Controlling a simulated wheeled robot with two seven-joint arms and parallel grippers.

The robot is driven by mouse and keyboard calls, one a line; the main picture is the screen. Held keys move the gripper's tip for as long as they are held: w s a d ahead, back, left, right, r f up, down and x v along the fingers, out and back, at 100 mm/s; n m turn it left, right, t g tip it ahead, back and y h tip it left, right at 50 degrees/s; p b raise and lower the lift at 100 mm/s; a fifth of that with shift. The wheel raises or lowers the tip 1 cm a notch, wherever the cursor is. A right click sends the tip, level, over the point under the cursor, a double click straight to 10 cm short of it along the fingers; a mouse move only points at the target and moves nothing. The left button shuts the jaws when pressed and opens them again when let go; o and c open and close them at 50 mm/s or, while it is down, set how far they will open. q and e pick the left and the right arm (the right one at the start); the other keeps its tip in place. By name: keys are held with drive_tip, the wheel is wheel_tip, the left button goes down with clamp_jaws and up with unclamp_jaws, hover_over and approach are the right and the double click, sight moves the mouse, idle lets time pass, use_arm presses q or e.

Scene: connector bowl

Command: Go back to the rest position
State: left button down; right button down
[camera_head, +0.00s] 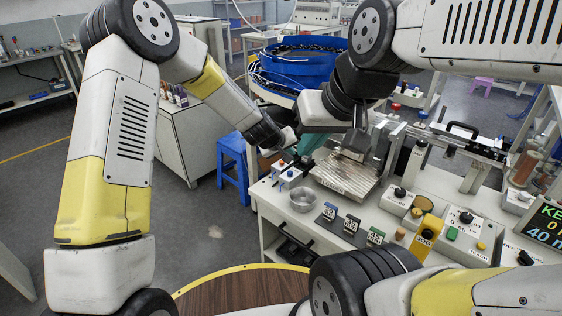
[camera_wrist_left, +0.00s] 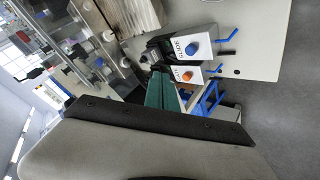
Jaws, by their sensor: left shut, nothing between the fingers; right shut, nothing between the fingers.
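My left arm reaches in from the left in the head view. The teal fingers of my left gripper (camera_head: 310,144) are together, with nothing visible between them, close to the two small white knob boxes. The left wrist view shows these shut fingers (camera_wrist_left: 163,91) past the dark edge of the hand, beside the boxes. My right arm (camera_head: 480,35) comes in from the upper right and bends down over the bench near the left hand. I cannot make out its fingers among the overlapping parts.
The bench holds a ridged metal plate (camera_head: 345,178), a metal bowl (camera_head: 303,199), the box with a blue knob (camera_head: 290,176) and several control boxes. A blue bowl feeder (camera_head: 300,65) stands behind. A blue stool (camera_head: 232,160) is left of the bench. Floor (camera_head: 205,215) is open at left.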

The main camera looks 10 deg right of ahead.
use_arm(q)
drive_tip(key=shift+r, duration=0.1)
drive_tip(key=s+a+r+m+y, duration=0.1)
drive_tip(key=s+a+r, duration=0.4)
drive_tip(key=a+r, duration=0.35)
drive_tip(key=s+a+r+m, duration=0.1)
drive_tip(key=s+a+r, duration=0.5)
drive_tip(key=r, duration=0.4)
drive_tip(key=s+a+r+y, duration=0.1)
drive_tip(key=s+a+r, duration=0.1)
drive_tip(key=s+a, duration=0.7)
drive_tip(key=s+a+r+y, duration=0.1)
drive_tip(key=s+a+r, duration=0.1)
drive_tip(key=s+a, duration=0.7)
drive_tip(key=s, duration=0.3)
drive_tip(key=shift+s+g+y, duration=0.2)
drive_tip(key=shift+g+y, duration=0.2)
